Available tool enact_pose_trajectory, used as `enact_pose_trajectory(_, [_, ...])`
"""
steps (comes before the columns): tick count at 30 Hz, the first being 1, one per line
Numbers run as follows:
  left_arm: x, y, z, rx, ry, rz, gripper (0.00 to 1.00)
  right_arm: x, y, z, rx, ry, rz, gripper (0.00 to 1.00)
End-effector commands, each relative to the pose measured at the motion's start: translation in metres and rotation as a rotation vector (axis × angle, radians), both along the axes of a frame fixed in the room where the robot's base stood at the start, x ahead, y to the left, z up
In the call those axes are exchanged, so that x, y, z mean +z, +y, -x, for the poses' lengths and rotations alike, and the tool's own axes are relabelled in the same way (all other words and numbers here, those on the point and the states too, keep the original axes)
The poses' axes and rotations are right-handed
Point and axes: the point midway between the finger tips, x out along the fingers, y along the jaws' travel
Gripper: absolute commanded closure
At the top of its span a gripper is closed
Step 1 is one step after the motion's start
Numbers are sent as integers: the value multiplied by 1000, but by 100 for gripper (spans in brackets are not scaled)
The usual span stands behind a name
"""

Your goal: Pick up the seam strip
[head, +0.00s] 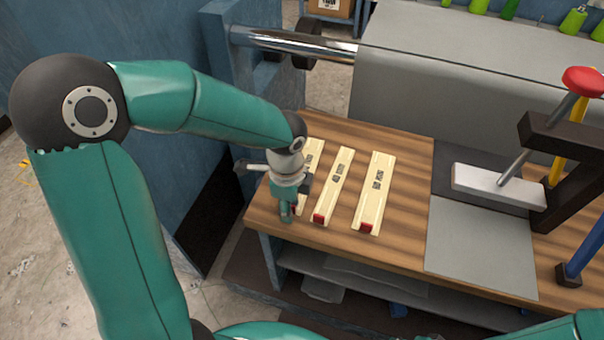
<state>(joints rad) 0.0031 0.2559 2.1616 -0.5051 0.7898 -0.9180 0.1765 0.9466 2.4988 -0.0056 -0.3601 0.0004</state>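Three long cream strips with dark printed labels lie side by side on the wooden bench top (405,180). They are the left strip (313,158), the middle strip (335,183) and the right strip (374,190). The middle and right strips show red near ends. I cannot tell which one is the seam strip. My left gripper (287,213) points down over the near part of the left strip and hides much of it. Its fingers are too small and overlapped to show whether they are open, or touching the strip. My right gripper is out of view.
A grey sheet (480,245) and a dark mat lie right of the strips. A press with a pale plate (498,186) and red knob (583,80) stands there. A grey roll cover and metal bar (290,43) run behind. A blue panel (210,150) stands left.

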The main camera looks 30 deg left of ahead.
Motion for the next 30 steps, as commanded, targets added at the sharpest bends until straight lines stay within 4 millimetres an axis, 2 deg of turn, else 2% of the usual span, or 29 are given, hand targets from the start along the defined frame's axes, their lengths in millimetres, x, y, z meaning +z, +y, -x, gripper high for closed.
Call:
enact_pose_trajectory(6, [0,0,0,2,-1,1,66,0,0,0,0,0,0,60])
enact_pose_trajectory(12, [0,1,0,2,-1,0,100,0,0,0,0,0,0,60])
enact_pose_trajectory(25, [2,1,0,3,-2,-1,100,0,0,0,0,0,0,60])
enact_pose_trajectory(30, [11,1,-1,4,-5,0,100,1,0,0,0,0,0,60])
